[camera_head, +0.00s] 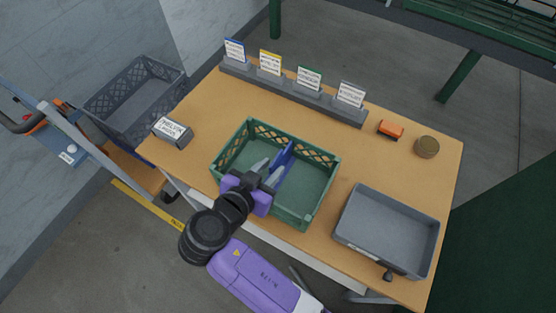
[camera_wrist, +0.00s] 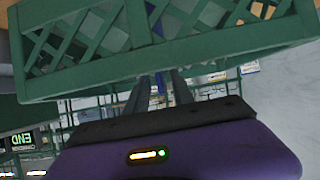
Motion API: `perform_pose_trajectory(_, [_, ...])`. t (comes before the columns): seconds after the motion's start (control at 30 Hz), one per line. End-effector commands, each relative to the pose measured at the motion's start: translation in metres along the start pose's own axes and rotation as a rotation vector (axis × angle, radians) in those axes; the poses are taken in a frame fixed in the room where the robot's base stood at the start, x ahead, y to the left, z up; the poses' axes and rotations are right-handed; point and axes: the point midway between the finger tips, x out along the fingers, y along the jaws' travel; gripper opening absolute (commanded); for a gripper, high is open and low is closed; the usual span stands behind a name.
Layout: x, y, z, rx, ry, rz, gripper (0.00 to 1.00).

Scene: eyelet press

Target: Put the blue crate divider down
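The blue crate divider (camera_head: 284,155) stands inside the green crate (camera_head: 318,211) on the table, running across its middle. My gripper (camera_head: 272,168) reaches over the crate's near side, with its two grey fingers apart, one on either side of the divider. In the wrist view, a narrow blue strip of the divider (camera_wrist: 161,84) shows between the fingers, and the green crate's lattice wall (camera_wrist: 180,62) hides the fingertips. The gripper looks open. The divider's lower edge is partly hidden by my gripper.
A grey tray (camera_head: 345,238) sits at the table's right front. A labelled grey block (camera_head: 172,132) is at the left edge. A card rack (camera_head: 292,97), an orange item (camera_head: 390,128) and a round brown tin (camera_head: 427,147) stand farther back. A grey crate (camera_head: 100,101) is left of the table.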

Motion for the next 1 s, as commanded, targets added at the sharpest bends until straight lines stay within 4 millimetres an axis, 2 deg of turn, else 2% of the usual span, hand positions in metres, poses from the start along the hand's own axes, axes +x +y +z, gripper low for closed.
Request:
perform_pose_trajectory(0.1, [-0.024,-0.001,0.001,-0.001,0.000,-0.003,0.29])
perform_pose_trajectory(0.33, [-0.052,-0.001,0.000,0.000,0.001,-0.001,0.29])
perform_pose_trajectory(0.5, [-0.058,0.000,0.000,0.000,0.000,0.000,0.29])
perform_pose_trajectory(1.0, [-0.058,0.000,0.000,-0.002,0.000,0.001,0.29])
